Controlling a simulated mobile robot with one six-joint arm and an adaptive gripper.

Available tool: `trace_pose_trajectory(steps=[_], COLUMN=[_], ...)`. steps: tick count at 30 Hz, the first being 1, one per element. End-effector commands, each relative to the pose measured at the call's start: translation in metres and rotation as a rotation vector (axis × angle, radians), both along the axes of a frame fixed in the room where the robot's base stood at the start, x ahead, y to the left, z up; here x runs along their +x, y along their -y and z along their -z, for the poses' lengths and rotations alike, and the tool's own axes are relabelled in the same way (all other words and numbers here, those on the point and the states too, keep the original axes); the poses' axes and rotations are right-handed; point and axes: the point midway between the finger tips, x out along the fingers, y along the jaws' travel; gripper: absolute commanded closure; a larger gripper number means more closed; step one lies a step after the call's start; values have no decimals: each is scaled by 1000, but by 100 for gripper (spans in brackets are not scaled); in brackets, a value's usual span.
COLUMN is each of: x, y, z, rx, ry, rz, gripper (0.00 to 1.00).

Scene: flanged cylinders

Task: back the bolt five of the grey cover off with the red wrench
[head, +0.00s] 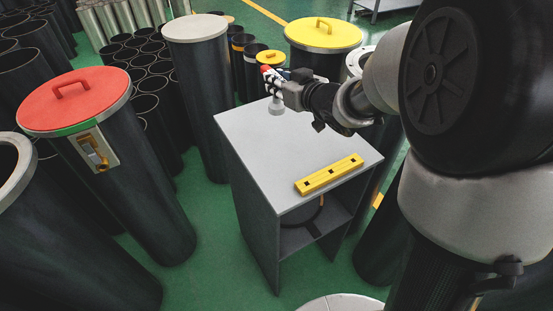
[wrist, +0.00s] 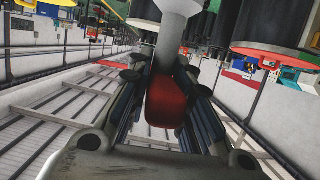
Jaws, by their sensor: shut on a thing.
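My gripper (head: 272,82) is over the far end of a grey-topped stand. It is shut on the red wrench (head: 266,69), whose grey end (head: 277,106) points down near the stand's top. In the wrist view the red handle (wrist: 166,102) sits between both fingers, and a pale grey shaft (wrist: 178,22) runs up from it. A tall dark cylinder with a flat grey cover (head: 195,27) stands behind and left of the stand. Another pale grey cover (head: 342,303) is cut off at the bottom edge. I cannot make out bolts or their numbers on either.
The stand (head: 250,135) bears a yellow holed block (head: 329,174) near its front edge. A red-lidded cylinder (head: 75,98) stands left, a yellow-lidded one (head: 323,33) behind. Several open dark tubes (head: 145,75) crowd the back left. Green floor (head: 222,225) is free left of the stand.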

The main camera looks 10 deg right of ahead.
Motion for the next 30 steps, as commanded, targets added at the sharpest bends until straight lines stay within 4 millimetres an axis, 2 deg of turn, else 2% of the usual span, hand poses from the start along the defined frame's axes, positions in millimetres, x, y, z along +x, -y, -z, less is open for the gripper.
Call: trace_pose_trajectory(steps=[2,5,15,21,30], x=[0,0,0,0,0], y=[0,0,0,0,0], z=[0,12,103,145,168], rx=[0,0,1,0,0], ry=[2,0,-4,0,1], rz=[0,-1,-1,-1,-1], gripper=[100,100,100,100,100])
